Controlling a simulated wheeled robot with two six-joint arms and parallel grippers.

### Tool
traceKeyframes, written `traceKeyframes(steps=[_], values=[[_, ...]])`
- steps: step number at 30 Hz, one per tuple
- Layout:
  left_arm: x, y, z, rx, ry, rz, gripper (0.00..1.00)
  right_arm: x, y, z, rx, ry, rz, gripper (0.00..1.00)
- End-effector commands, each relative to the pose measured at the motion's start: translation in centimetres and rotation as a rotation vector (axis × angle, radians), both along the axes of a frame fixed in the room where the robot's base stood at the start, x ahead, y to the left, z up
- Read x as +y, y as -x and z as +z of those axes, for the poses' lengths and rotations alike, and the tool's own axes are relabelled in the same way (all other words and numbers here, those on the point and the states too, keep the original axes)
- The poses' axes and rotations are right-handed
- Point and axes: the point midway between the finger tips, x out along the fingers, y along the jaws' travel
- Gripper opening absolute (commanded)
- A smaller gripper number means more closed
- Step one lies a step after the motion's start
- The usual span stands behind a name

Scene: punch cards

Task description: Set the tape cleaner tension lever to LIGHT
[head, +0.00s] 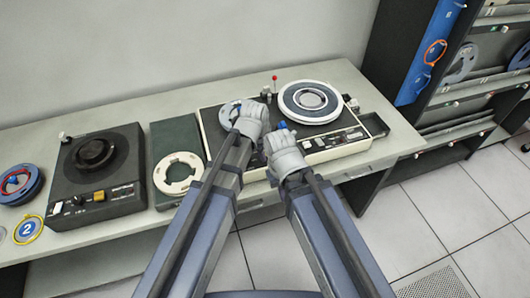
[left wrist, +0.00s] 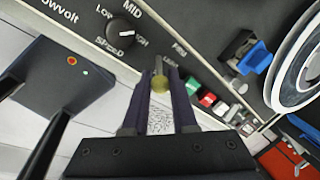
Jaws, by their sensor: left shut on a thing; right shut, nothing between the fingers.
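The tape cleaner (head: 335,141) is a cream-edged machine on the bench with a dark top and a large reel. In the left wrist view, my left gripper (left wrist: 160,84) is shut around a small lever (left wrist: 159,66) with a brassy round knob. The word FIRM is printed up and right of the lever; another label by the fingers is partly hidden and unreadable. In the head view my left gripper (head: 252,112) is over the machine's left part and hides the lever. My right gripper (head: 284,143) is shut and empty at the machine's front edge.
A speed knob (left wrist: 121,32) is left of the lever. Red, green and white buttons (left wrist: 207,99) and a blue clip (left wrist: 256,58) lie to its right. The large reel (head: 310,101) stands at the right. A black turntable unit (head: 98,205) and a white ring (head: 178,173) are on the left.

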Motion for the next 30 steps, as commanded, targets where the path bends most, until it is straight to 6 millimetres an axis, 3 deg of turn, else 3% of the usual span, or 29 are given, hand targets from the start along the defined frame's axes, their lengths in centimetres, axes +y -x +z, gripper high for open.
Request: traceKeyframes(steps=[6, 12, 23, 24, 30], values=[[0.4, -1.8, 0.3, 0.196, 0.062, 0.004, 0.00, 0.0, 0.0, 0.6, 0.000, 0.000, 0.000, 0.00], [0.6, -2.2, 0.2, 0.328, 0.107, 0.001, 0.00, 0.0, 0.0, 0.2, 0.000, 0.000, 0.000, 0.00], [0.6, -1.9, 0.3, 0.351, 0.114, -0.001, 0.00, 0.0, 0.0, 0.2, 0.000, 0.000, 0.000, 0.00], [0.6, -1.9, 0.3, 0.351, 0.113, 0.000, 0.29, 0.0, 0.0, 0.2, 0.000, 0.000, 0.000, 0.00], [0.6, -1.9, 0.3, 0.351, 0.114, -0.001, 0.52, 0.0, 0.0, 0.3, 0.000, 0.000, 0.000, 0.00]])
